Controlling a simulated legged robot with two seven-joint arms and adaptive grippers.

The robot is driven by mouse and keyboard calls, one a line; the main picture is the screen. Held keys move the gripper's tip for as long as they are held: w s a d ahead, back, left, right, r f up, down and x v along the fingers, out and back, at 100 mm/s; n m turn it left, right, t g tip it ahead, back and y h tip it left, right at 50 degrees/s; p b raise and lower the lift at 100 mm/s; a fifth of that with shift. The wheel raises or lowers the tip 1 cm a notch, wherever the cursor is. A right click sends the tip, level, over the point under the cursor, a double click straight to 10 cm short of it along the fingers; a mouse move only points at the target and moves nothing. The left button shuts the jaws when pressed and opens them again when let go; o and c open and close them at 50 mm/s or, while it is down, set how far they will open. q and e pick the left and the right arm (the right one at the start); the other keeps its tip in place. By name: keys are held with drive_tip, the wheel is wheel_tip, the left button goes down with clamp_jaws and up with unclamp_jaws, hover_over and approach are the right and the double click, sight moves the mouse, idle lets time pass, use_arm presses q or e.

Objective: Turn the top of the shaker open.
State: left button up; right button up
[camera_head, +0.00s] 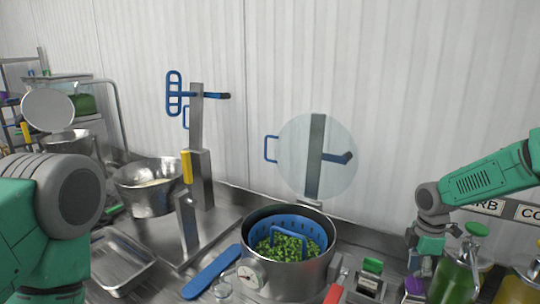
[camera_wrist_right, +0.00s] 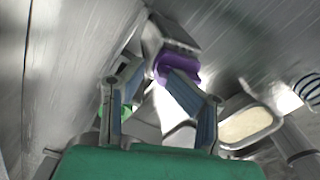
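A shaker with a purple top (camera_head: 415,285) stands at the lower right in the head view, partly cut off. In the wrist view its purple top (camera_wrist_right: 180,68) and a grey metal body show just beyond my right fingers. My right gripper (camera_wrist_right: 151,75) is open, its fingers converging but apart. The right finger overlaps the purple top; whether it touches is not clear. In the head view the right gripper (camera_head: 424,260) points down just above the purple top. My left gripper is out of view; only its arm shows.
A green-topped container (camera_head: 373,265) and a red-handled item (camera_head: 333,293) stand left of the shaker. A pot (camera_head: 252,222) with green peas is further left. A cream-filled dish (camera_wrist_right: 250,125) shows in the wrist view.

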drive_tip(key=shift+r, duration=4.1)
